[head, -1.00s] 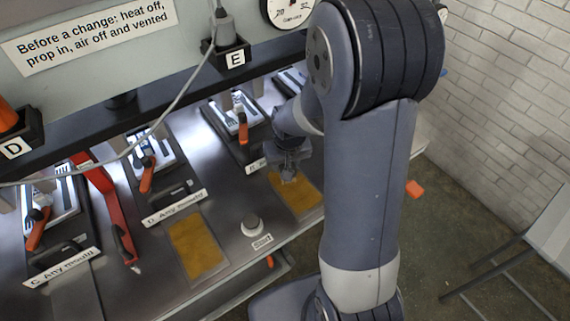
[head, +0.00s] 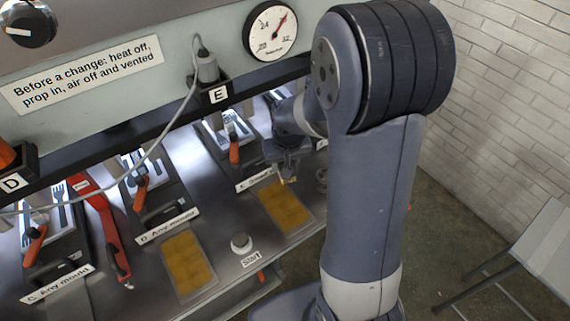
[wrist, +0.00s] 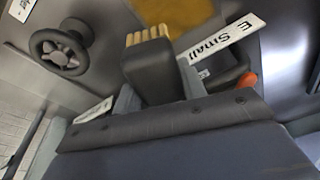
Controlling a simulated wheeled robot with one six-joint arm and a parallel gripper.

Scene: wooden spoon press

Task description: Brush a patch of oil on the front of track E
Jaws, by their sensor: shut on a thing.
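My gripper (head: 285,163) is shut on a brush (wrist: 155,75), seen in the wrist view as a dark block with a row of tan bristles (wrist: 148,36). The bristle tips show small in the head view near the fingertips. Track E's front carries a white label, "E. Small" (wrist: 222,40), which also shows in the head view (head: 256,181). An amber rectangular patch (head: 285,208) lies on the bench in front of it; part of it shows in the wrist view (wrist: 175,12). The brush is near the label and the patch's far edge. I cannot tell whether the bristles touch anything.
A second amber patch (head: 188,262) lies before the track D label (head: 167,226). A Start button (head: 241,243) stands between the patches. A handwheel (wrist: 61,47) is left of the brush in the wrist view. A red prop (head: 103,225) and a hanging cable (head: 160,135) are at left.

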